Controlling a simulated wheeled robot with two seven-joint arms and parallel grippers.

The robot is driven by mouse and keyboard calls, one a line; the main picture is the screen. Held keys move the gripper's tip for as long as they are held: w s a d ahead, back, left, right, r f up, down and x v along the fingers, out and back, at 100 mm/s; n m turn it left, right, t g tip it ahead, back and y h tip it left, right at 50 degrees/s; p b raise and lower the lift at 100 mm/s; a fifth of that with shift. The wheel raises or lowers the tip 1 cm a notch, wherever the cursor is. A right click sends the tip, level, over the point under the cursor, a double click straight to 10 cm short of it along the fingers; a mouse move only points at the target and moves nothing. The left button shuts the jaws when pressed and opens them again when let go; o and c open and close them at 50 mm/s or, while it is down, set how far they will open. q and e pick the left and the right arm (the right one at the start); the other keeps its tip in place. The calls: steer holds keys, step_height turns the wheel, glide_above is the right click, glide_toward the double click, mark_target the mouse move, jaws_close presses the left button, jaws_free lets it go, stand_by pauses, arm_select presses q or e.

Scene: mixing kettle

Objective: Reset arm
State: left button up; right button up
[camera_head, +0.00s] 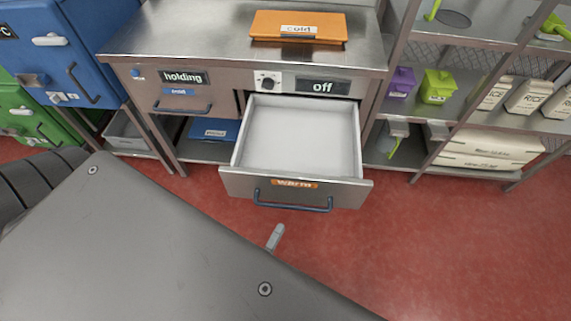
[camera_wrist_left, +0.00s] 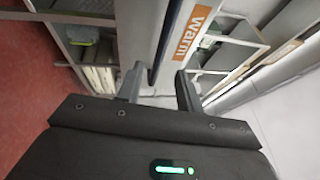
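The steel drawer (camera_head: 297,140) under the counter is pulled open, and its white inside is empty. Its front carries a dark blue handle (camera_head: 292,206) and an orange label. My left gripper (camera_head: 276,237) shows only a grey finger below the handle in the head view, apart from it; my arm hides the rest. In the left wrist view my left gripper (camera_wrist_left: 158,74) has its two fingers spread with nothing held. The handle (camera_wrist_left: 170,40) and the orange "Warm" label (camera_wrist_left: 191,33) show beyond the fingers. My right gripper is not in view.
A knob and an "off" display (camera_head: 323,86) sit above the drawer. Blue (camera_head: 50,50) and green cabinets stand at left, shelves with rice bags (camera_head: 528,97) at right. Red floor (camera_head: 440,240) is clear at lower right.

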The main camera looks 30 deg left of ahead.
arm_select(q)
steer(key=shift+s+f, duration=0.15)
steer(key=shift+s, duration=0.7)
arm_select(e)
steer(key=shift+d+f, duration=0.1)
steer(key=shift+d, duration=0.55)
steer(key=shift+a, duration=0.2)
